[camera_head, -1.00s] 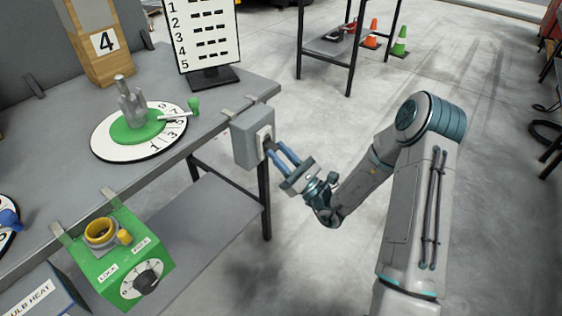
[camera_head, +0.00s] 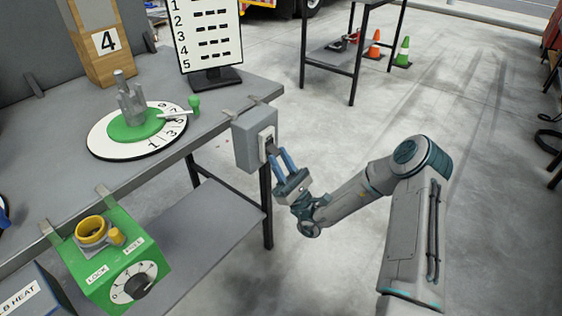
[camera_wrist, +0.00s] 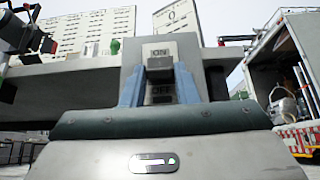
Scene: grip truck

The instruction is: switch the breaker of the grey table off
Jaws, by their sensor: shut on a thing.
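The breaker is a grey box (camera_head: 247,142) hung by clips on the edge of the grey table (camera_head: 236,92). In the wrist view its plate reads ON above and OFF below, with a dark lever (camera_wrist: 159,64) near the ON mark. My gripper (camera_head: 277,157) is at the front face of the box, its blue fingers on either side of the lever and shut on it. The wrist view shows the fingers (camera_wrist: 159,86) close beside the lever. The contact surfaces are partly hidden.
A green box with a dial (camera_head: 113,262) hangs on the table edge at lower left. A round numbered dial with a green hub (camera_head: 110,148) lies on the tabletop. A dark shelf stand (camera_head: 335,57) and cones (camera_head: 402,52) are further back.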

